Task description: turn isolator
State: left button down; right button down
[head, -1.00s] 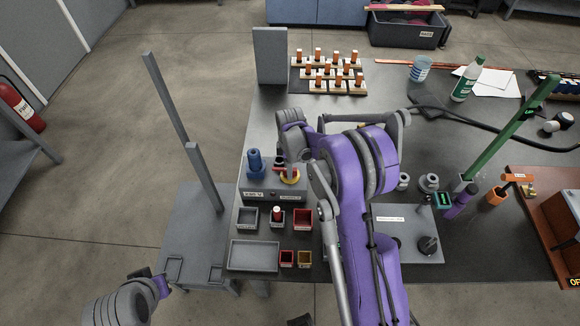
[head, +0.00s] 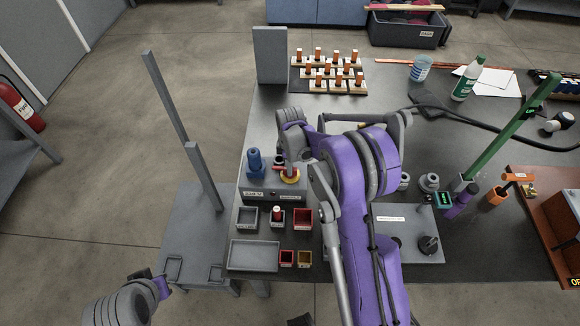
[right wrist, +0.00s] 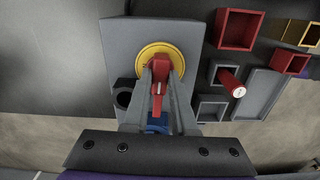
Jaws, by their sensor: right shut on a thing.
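The isolator is a red handle on a round yellow plate (head: 290,178), on top of a grey box (head: 262,193) at the bench's left part. In the right wrist view, the red handle (right wrist: 158,75) lies across the yellow plate (right wrist: 178,62) and points back toward my gripper. My right gripper (right wrist: 160,90) is shut on the red handle, with a finger on each side of it. In the head view, my right gripper (head: 290,165) stands over the plate and hides most of the handle. My left gripper (head: 160,283) is low at the left, away from the bench; its jaws are unclear.
A blue knobbed part (head: 255,162) stands on the box beside the plate. Small bins, such as a red one (head: 303,218), and a grey tray (head: 253,256) lie in front. A block rack (head: 328,88) and an upright grey panel (head: 270,55) stand behind.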

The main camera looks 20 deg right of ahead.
jog(key=m+b, duration=0.2)
jog(key=m, duration=0.1)
jog(key=shift+f+m, duration=0.15)
jog(key=shift+m, duration=0.15)
jog(key=m+b, duration=0.2)
jog(key=m, duration=0.2)
jog(key=shift+m, duration=0.3)
jog(key=m+b, duration=0.2)
jog(key=m, duration=0.2)
jog(key=shift+m, duration=0.3)
pick_arm(q)
notch_tip(320, 180, down, 9)
jog(key=s+b, duration=0.1)
jog(key=s, duration=0.1)
jog(key=shift+s+r+g, duration=0.15)
jog(key=shift+r+g, duration=0.05)
jog(key=shift+g, duration=0.1)
pick_arm(e)
jog(key=shift+m, duration=2.1)
jog(key=c, duration=0.7)
grip_release()
jog(key=shift+r, duration=0.2)
